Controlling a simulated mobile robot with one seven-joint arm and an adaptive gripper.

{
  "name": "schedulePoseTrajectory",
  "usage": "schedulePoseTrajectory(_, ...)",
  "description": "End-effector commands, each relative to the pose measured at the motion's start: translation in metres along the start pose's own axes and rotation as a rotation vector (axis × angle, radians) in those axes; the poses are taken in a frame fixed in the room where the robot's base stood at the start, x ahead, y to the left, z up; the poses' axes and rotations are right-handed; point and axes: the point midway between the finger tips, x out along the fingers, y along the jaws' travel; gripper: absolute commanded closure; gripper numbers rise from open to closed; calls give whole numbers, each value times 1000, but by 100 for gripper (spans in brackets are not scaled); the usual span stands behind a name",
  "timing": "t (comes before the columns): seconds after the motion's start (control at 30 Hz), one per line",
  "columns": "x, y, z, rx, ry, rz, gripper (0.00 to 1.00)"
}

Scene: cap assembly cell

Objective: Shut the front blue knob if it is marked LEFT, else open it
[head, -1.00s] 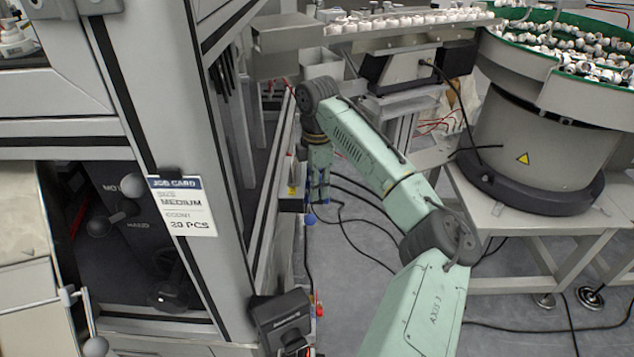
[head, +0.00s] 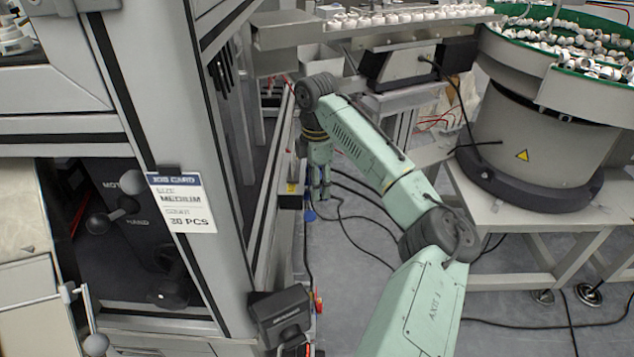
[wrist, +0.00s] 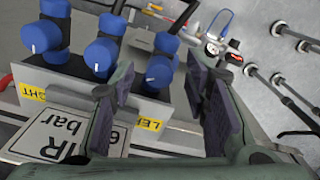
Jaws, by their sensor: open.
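In the wrist view, several blue knobs sit in a row on a grey block. The rightmost blue knob (wrist: 160,72), the middle one (wrist: 103,55) and the left one (wrist: 41,37) have pale marks on their ends. A partly hidden yellow label (wrist: 150,124) starting "LE" is below the rightmost knob. Another yellow label (wrist: 32,93) ending "GHT" is below the left one. I cannot tell which knob is the front one. My gripper (wrist: 165,92) is open, its dark pads apart, the rightmost knob showing between them. In the head view my gripper (head: 319,190) hangs low beside the cell frame.
A white plate (wrist: 70,132) with "bar" lettering is below the block in the wrist view. Hoses and fittings (wrist: 225,55) lie to the right. In the head view, a cell post (head: 180,130) stands left of my arm and a bowl feeder (head: 530,150) right.

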Motion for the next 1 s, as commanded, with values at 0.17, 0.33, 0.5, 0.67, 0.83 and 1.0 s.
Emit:
schedulePoseTrajectory(0.17,-14,1,0,0,0,2,58)
schedulePoseTrajectory(0.33,-48,1,0,0,-1,3,58)
schedulePoseTrajectory(0.5,-84,0,1,2,-5,2,58)
schedulePoseTrajectory(0.67,-108,0,1,1,-3,1,58)
schedulePoseTrajectory(0.83,-119,0,0,0,-1,0,58)
schedulePoseTrajectory(1.0,-120,0,0,0,0,-1,58)
